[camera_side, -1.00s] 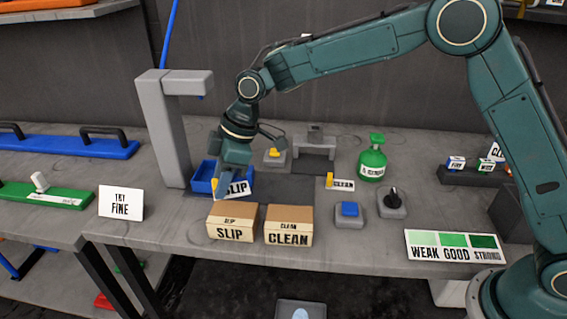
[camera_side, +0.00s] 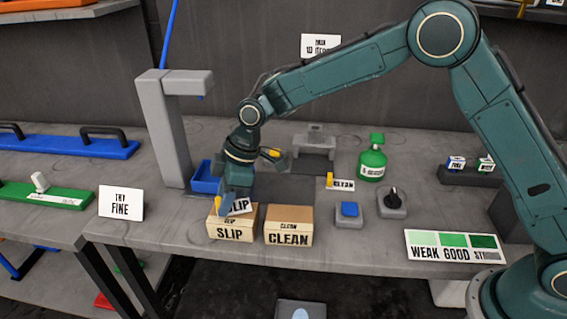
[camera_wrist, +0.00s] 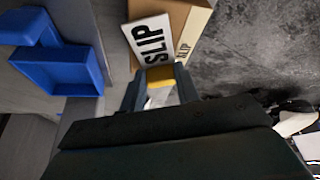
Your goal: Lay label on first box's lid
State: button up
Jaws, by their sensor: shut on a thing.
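The first box (camera_side: 231,230) is a tan box marked SLIP on its front, standing near the front edge of the bench. My gripper (camera_side: 224,206) is just above its lid, shut on a white SLIP label (camera_side: 240,205). The label is tilted and its lower edge is close to the lid; I cannot tell if it touches. In the wrist view the label (camera_wrist: 152,38) sticks out beyond my fingertips, held by its yellow tab (camera_wrist: 160,74), and covers part of the box's lid (camera_wrist: 184,14).
A second tan box marked CLEAN (camera_side: 288,227) stands close to the right. A CLEAN label (camera_side: 342,184) lies behind it. A blue tray (camera_side: 205,178) and a grey post (camera_side: 165,130) are behind left. A blue button (camera_side: 350,209) and a black knob (camera_side: 393,198) are at right.

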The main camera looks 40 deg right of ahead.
aim_at(247, 204)
jog(key=shift+f, duration=0.1)
jog(key=o, duration=0.9)
jog(key=shift+o, duration=0.2)
jog(key=v, duration=1.2)
jog(key=shift+d, duration=0.1)
